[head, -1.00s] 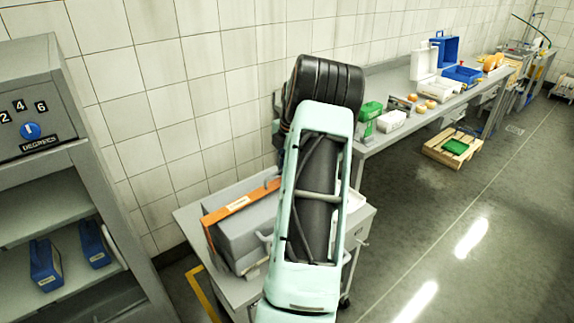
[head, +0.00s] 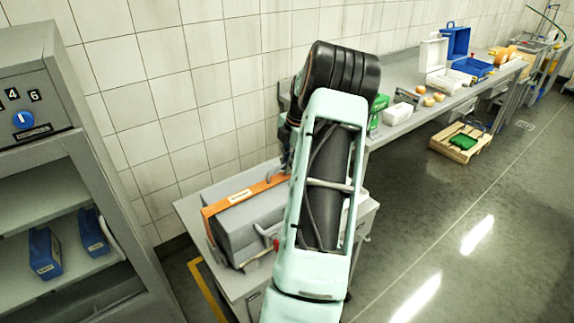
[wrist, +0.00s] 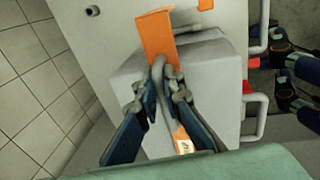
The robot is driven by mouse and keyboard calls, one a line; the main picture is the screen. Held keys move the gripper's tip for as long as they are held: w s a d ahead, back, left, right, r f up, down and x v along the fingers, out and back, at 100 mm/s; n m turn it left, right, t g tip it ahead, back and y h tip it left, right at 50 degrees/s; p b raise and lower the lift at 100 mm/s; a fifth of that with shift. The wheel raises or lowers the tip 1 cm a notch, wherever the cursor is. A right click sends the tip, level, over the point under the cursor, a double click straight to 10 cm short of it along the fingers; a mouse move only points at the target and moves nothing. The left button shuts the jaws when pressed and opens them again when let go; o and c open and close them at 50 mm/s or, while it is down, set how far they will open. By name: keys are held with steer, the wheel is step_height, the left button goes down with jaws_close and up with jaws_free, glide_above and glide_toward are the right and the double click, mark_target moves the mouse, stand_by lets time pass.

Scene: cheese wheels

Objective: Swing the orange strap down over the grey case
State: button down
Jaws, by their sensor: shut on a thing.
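The grey case (head: 245,222) lies on a small grey bench at lower middle in the head view; its top (wrist: 205,75) fills the middle of the wrist view. The orange strap (head: 240,197) runs along the case's wall-side edge, with a pale label and its left end bent down. In the wrist view the strap (wrist: 157,38) stands out past my fingertips, and a labelled orange part shows below between the fingers. My gripper (wrist: 165,78) is shut around a grey curved bar that seems to belong to the strap. In the head view my arm hides most of the gripper.
A grey handle with red parts (wrist: 255,115) juts from the case's side. A cabinet (head: 45,170) with blue boxes stands at left. A tiled wall is behind. A long bench (head: 400,118) with boxes and cheeses runs right; open floor lies in front of it.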

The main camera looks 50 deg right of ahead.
steer(key=c, duration=2)
jaws_free()
steer(key=shift+s+d+f, duration=0.15)
steer(key=shift+d+f, duration=0.05)
steer(key=shift+d, duration=0.1)
steer(key=shift+c, duration=0.2)
steer(key=v, duration=1.2)
